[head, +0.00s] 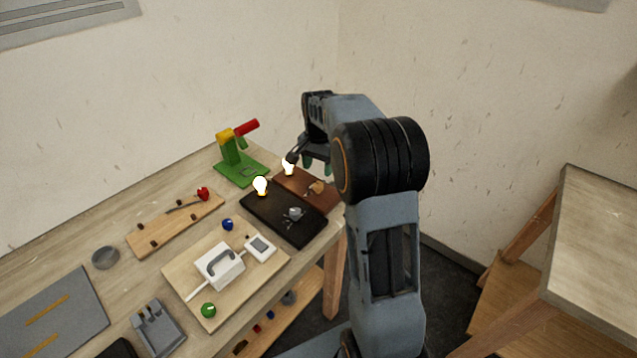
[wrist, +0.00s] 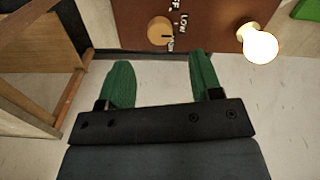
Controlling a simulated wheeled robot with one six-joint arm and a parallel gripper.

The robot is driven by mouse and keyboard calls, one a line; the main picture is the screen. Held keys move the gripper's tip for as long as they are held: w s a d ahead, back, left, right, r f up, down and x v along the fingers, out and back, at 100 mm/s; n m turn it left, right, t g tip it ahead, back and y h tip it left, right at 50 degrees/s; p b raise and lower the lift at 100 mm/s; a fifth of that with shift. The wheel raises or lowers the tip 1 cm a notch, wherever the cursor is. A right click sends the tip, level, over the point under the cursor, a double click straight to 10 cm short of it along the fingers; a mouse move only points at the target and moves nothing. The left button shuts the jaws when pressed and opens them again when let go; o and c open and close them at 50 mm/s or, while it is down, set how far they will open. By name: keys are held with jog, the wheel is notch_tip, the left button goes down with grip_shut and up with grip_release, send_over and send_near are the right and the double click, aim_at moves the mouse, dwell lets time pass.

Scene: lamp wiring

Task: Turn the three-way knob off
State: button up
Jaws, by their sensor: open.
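The three-way knob (wrist: 160,31) is a round tan-orange dial on a reddish-brown board (wrist: 205,12) in the wrist view. White lettering beside it includes "LOW"; other labels are partly cut off or too small to read. In the head view the knob (head: 316,187) sits on the brown board (head: 329,201) at the table's right end. A lit bulb (wrist: 260,43) stands on the same board; it also shows in the head view (head: 288,167). My gripper (wrist: 161,72) has green fingers, spread apart and empty, short of the knob in the wrist view and not touching it.
A black board (head: 265,222) with a lit bulb (head: 260,185) and a grey knob (head: 294,213) lies beside the brown board. A green stand (head: 232,155) with a red arm is behind. A wooden shelf (wrist: 38,60) is at left in the wrist view.

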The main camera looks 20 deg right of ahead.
aim_at(318, 184)
notch_tip(318, 184, down, 7)
jog(key=shift+r, duration=0.15)
jog(key=shift+c, duration=0.2)
jog(key=c, duration=0.9)
jog(key=n, duration=0.5)
jog(key=shift+n, duration=0.4)
jog(key=n, duration=0.4)
jog(key=shift+n, duration=0.7)
